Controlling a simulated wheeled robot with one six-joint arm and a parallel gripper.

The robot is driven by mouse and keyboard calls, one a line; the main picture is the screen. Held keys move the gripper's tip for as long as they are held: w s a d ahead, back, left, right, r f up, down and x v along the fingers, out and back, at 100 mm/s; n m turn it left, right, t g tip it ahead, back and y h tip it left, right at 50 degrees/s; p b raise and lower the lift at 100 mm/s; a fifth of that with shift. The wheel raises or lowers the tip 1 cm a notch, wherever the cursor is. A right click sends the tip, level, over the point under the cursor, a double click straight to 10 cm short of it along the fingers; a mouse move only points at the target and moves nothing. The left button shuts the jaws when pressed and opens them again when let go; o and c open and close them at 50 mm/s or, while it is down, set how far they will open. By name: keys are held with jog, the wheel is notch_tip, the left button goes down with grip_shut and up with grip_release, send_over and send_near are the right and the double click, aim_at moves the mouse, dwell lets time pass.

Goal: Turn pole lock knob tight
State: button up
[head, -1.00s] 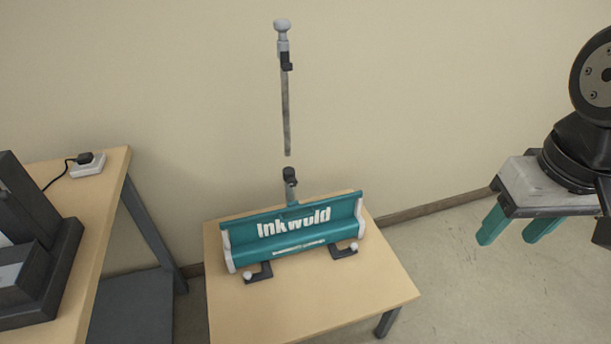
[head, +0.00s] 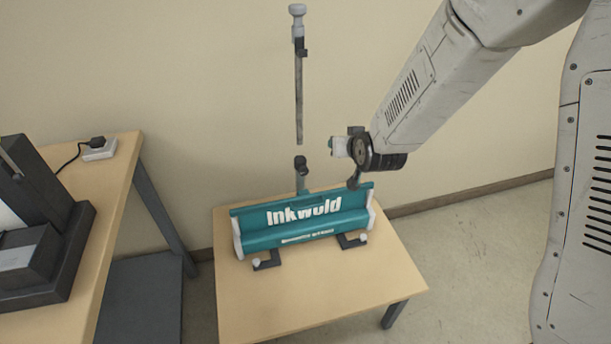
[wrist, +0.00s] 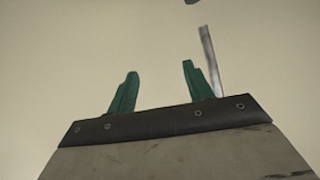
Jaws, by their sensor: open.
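A teal Inkwold banner base (head: 305,225) with white end caps and dark feet stands on a small wooden table. A short grey lower pole with a dark collar (head: 301,163) rises behind it. A thin grey upper pole (head: 299,105) is above it, with a visible gap between them. It has a dark clamp (head: 301,47) and a pale knob-like top (head: 297,10). Which part is the lock knob is unclear. My gripper (head: 338,146) is right of the poles, its fingers mostly hidden. In the wrist view my gripper (wrist: 160,78) is open and empty; the pole (wrist: 212,60) shows by its right finger, outside the jaws.
The small table (head: 330,295) has bare top in front of the base. A second wooden table (head: 105,200) at left holds a dark machine (head: 40,250) and a plug in a white socket (head: 98,150). The wall is close behind.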

jog(key=w+a+f+t+y, duration=0.1)
jog(key=a+f+t, duration=0.3)
jog(key=f, duration=0.5)
jog(key=n+t+y, duration=0.1)
jog(key=n+t, duration=0.1)
send_near(304, 172)
jog(key=w, duration=0.1)
jog(key=x, duration=0.7)
jog(key=shift+w+a, duration=0.15)
jog(key=c, duration=1)
